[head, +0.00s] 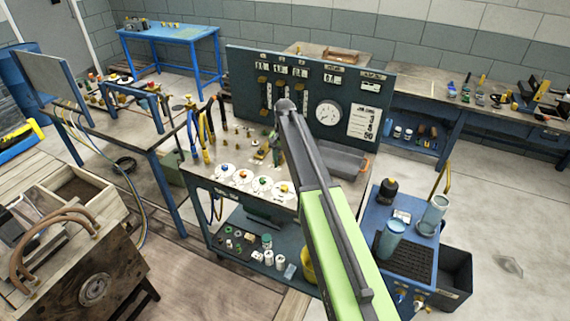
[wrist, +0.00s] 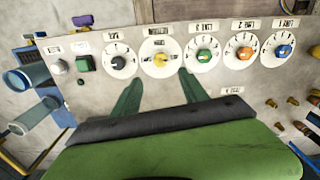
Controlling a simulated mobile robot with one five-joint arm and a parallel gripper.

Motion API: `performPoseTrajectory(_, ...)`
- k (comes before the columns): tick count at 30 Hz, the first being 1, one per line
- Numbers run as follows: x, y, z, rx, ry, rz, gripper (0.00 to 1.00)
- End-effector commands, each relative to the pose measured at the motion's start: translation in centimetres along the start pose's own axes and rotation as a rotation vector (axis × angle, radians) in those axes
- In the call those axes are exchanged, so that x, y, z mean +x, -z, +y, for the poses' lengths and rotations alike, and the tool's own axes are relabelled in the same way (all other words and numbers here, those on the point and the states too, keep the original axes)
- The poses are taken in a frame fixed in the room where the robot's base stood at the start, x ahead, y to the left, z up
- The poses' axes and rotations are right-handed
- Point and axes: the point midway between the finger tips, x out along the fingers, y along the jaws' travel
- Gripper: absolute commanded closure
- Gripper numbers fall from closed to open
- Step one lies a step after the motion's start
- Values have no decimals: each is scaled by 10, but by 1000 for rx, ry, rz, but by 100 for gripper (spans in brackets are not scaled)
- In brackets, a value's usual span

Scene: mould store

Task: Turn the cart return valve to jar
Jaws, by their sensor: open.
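A pale cart panel (wrist: 225,105) carries a row of round white dials with coloured knobs. In the wrist view these are a black knob (wrist: 118,63), a yellow knob (wrist: 160,59), a green knob (wrist: 204,56), an orange knob (wrist: 244,53) and a blue knob (wrist: 284,50). The labels look upside down and are too small to read surely, so I cannot tell which is the return valve or its setting. My gripper (wrist: 160,82) is open and empty, its fingers pointing toward the yellow dial. In the head view my gripper (head: 275,150) is over the cart top.
A dark upright panel (head: 310,100) with a gauge (head: 328,115) stands at the cart's back. A grey tray (head: 340,160) lies right of my arm. Hoses and fittings crowd the cart's left. A blue trolley (head: 408,235) stands at the right.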

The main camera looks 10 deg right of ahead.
Motion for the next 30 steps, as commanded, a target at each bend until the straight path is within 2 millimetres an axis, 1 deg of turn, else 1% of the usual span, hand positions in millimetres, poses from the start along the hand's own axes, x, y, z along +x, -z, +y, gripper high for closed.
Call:
performPoseTrajectory(1,-24,0,0,0,0,0,49)
performPoseTrajectory(3,-39,0,0,0,0,0,49)
performPoseTrajectory(6,-53,0,0,0,0,-1,49)
performPoseTrajectory(9,-58,-1,0,0,0,-1,49)
performPoseTrajectory(22,-56,-1,0,0,0,-1,49)
performPoseTrajectory(23,-55,-1,0,0,0,-1,49)
performPoseTrajectory(26,-42,-1,-1,-1,0,-1,49)
performPoseTrajectory(27,-33,-4,1,-2,0,-1,49)
performPoseTrajectory(29,-22,-23,10,-2,-1,-1,49)
performPoseTrajectory(30,-17,-35,16,-3,0,-1,49)
